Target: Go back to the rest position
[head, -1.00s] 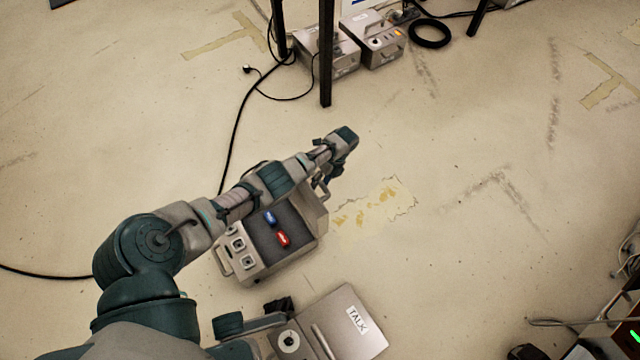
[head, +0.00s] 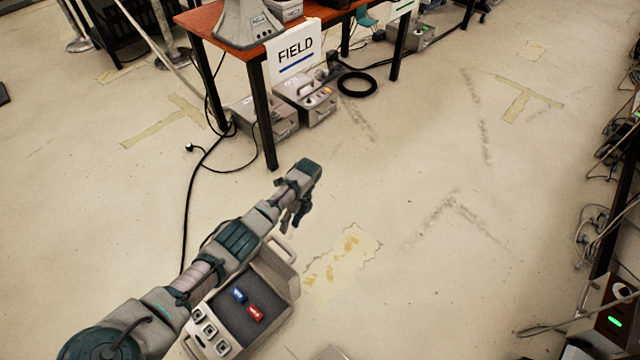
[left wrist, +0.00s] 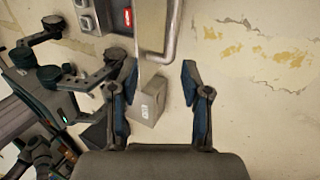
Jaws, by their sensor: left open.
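My left gripper (head: 297,208) hangs at the end of my outstretched left arm in the head view, beyond the far right corner of a grey phone case. In the left wrist view its two fingers (left wrist: 159,78) are spread apart with nothing between them. I cannot make out my right gripper.
A red-topped table (head: 205,22) with a FIELD sign (head: 296,52) stands at the back, with grey boxes (head: 304,97) and a coiled black cable (head: 357,84) by its legs. Equipment and cables line the right edge. The middle floor is clear. A labelled grey box (left wrist: 150,101) shows in the wrist view.

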